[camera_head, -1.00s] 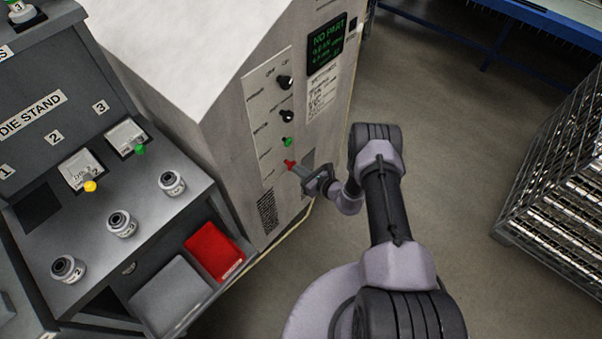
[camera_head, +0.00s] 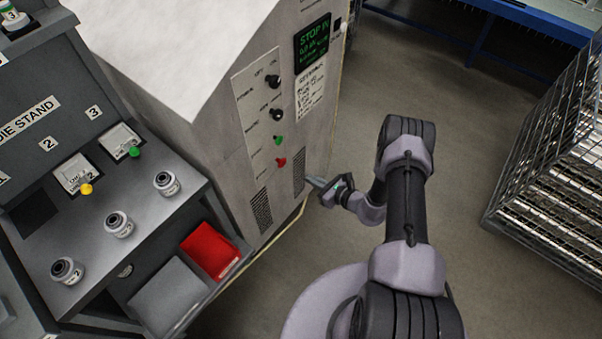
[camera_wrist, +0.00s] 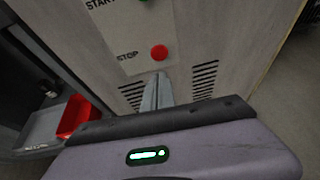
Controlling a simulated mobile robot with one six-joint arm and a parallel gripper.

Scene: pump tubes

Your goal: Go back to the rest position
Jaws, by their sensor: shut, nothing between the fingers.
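My gripper (camera_head: 315,183) is shut and empty, just off the front face of the grey machine cabinet (camera_head: 215,145). In the wrist view the closed fingers of my gripper (camera_wrist: 157,92) point at the panel below the red stop button (camera_wrist: 159,52). The red button also shows in the head view (camera_head: 281,162), left of and above the fingers, with a clear gap. A green button (camera_head: 279,140) and two black knobs are above it. The display (camera_head: 313,41) shows green text that begins "STOP".
The die stand (camera_head: 140,215) with several labelled cylinders is at left. A wire cage (camera_head: 555,190) with metal rods stands at right. Floor between is clear.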

